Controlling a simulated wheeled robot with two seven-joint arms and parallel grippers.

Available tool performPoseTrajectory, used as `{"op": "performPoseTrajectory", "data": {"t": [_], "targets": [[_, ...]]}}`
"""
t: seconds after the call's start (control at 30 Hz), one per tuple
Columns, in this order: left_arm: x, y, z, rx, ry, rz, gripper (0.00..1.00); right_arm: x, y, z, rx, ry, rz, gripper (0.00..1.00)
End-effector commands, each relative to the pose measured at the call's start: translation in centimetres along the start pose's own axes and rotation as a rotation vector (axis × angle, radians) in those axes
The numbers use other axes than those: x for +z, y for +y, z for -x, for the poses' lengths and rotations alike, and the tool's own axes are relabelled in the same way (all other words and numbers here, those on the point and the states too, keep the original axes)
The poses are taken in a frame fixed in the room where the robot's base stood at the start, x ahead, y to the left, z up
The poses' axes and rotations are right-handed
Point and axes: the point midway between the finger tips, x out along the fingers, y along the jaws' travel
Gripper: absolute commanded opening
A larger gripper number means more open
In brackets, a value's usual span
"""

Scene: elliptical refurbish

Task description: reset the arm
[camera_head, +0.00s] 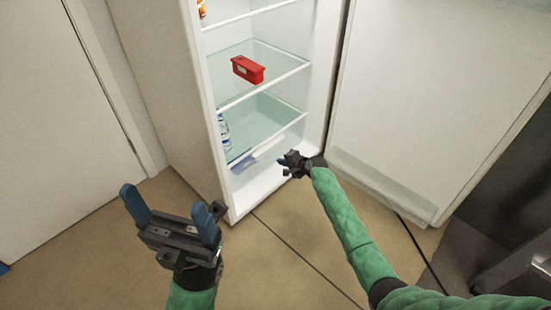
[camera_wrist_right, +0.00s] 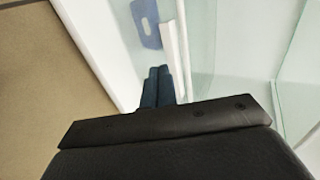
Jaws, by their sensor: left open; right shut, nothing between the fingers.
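My left gripper (camera_head: 172,215) is open and empty, its two blue fingers pointing up above the floor, in front of the fridge. My right arm reaches forward in a green sleeve. My right gripper (camera_head: 282,161) is at the lower front opening of the fridge (camera_head: 240,213), and in the head view it looks small and partly turned away. In the right wrist view its two dark blue fingertips (camera_wrist_right: 158,84) are together with nothing between them. They point toward the fridge's white interior and a glass shelf edge.
The fridge door (camera_head: 435,100) stands open on the right. A red box (camera_head: 247,69) lies on a glass shelf. Bottles (camera_head: 224,132) stand on the lower shelf at the left. A white door (camera_head: 60,130) is at the far left.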

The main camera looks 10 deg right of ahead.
Motion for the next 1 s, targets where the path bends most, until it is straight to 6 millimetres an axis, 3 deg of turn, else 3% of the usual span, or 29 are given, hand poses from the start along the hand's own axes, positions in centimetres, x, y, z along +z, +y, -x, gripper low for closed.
{"op": "performPoseTrajectory", "data": {"t": [0.2,0.53,0.77,0.87,1.0], "targets": [[-0.1,0.0,-0.2,-0.004,-0.006,-0.010,0.79,0.1,-0.1,1.7,-0.001,-0.001,0.000,0.00],[0.0,-0.1,-0.3,-0.009,0.000,-0.015,0.79,0.0,0.0,1.9,-0.002,0.001,0.032,0.00],[0.0,-0.1,-0.4,-0.007,0.000,-0.013,0.79,-2.7,-2.2,2.2,-0.103,0.157,0.195,0.00],[0.0,-0.1,-0.4,-0.007,0.000,-0.013,0.79,-4.4,-5.0,3.3,-0.174,0.282,0.316,0.00],[-0.1,-0.1,-0.4,-0.007,0.000,-0.013,0.79,-6.0,-11.9,6.7,-0.313,0.497,0.528,0.00]]}}
